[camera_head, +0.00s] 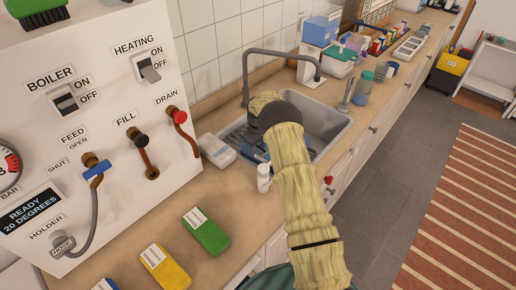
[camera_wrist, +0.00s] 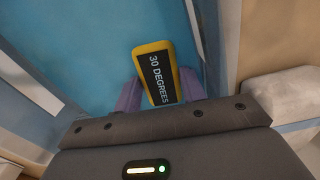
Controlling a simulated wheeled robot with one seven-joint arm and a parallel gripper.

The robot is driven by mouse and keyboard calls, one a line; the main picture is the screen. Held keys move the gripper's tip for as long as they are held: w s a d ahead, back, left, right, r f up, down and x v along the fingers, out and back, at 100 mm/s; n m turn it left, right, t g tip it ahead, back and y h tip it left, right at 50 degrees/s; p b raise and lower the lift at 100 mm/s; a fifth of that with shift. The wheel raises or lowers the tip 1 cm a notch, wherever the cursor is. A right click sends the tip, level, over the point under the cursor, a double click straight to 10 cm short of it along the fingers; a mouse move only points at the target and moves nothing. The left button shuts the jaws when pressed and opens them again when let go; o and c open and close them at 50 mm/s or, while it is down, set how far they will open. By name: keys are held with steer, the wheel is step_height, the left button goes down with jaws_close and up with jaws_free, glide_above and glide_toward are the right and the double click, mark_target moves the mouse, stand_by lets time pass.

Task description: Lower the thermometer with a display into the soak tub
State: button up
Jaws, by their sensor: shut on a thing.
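The thermometer (camera_wrist: 156,62) is a small yellow-framed block with a black display reading "30 DEGREES". In the wrist view my gripper (camera_wrist: 160,92) is shut on it, with a purple fingertip on each side. Below and around it is the blue inside of what looks like the soak tub (camera_wrist: 90,35), with a pale wall running along the right. I cannot tell whether the thermometer touches the blue surface. In the head view my arm reaches over the sink (camera_head: 343,126) and hides the thermometer and most of the tub.
A curved grey tap (camera_head: 282,53) rises behind the sink. A pale wrapped block (camera_head: 216,150) lies at the sink's left, and a small white bottle (camera_head: 263,178) stands near its front. Green (camera_head: 206,231) and yellow (camera_head: 165,266) packets lie on the counter by the boiler panel (camera_head: 88,130).

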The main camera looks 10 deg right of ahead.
steer(key=o, duration=1.1)
steer(key=shift+c, duration=0.2)
step_height(320, 180, up, 17)
steer(key=b, duration=0.3)
steer(key=shift+r, duration=0.2)
